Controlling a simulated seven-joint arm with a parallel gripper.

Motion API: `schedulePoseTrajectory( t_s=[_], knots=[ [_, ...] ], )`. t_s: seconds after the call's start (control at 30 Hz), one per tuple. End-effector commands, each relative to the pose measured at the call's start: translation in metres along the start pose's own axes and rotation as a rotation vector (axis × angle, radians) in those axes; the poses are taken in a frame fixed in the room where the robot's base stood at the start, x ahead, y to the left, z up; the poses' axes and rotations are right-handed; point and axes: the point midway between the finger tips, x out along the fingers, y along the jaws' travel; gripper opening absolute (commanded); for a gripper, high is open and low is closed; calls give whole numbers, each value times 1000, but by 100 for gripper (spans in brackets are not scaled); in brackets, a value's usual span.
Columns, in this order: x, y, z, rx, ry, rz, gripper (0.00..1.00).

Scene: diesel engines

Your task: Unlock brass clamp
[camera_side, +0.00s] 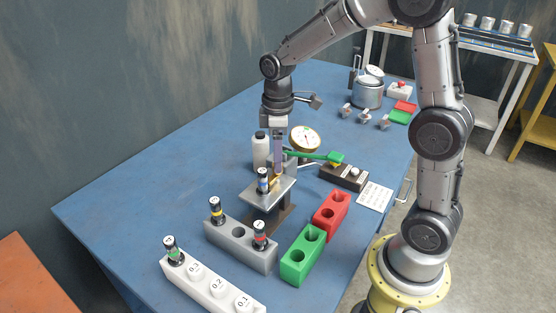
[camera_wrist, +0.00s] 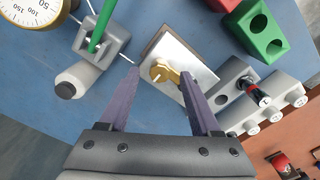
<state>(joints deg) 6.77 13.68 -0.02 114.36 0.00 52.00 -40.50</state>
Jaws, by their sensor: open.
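The brass clamp (camera_wrist: 163,72) sits on a grey metal plate (camera_wrist: 183,58) of a stand. In the side view the clamp is a small gold patch (camera_side: 276,183), partly hidden by my gripper and a vial with a blue band (camera_side: 263,182). My gripper (camera_wrist: 160,73) is open and empty, pointing down. In the wrist view the clamp shows between the two purple fingertips, with a gap on each side. In the side view my gripper (camera_side: 278,171) is right over the plate; I cannot tell whether the tips touch anything.
A dial gauge (camera_side: 304,139), a white bottle (camera_side: 260,151) and a green lever (camera_side: 318,156) stand close behind. A grey block (camera_side: 232,236) with vials, a white numbered block (camera_side: 206,283), and green (camera_side: 303,255) and red (camera_side: 331,210) blocks are in front. The table's left side is clear.

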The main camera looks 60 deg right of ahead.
Motion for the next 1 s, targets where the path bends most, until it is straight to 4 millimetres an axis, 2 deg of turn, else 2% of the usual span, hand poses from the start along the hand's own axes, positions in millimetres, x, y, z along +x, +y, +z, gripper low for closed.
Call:
schedulePoseTrajectory(
  t_s=[0.2,0.5,0.57,0.87,1.0],
  knots=[
    [18,0,0,0,-1,0,64],
    [19,0,0,0,0,0,64],
    [19,0,0,0,0,0,55],
    [19,0,0,0,0,0,1],
    [19,0,0,0,0,0,0]
  ],
)
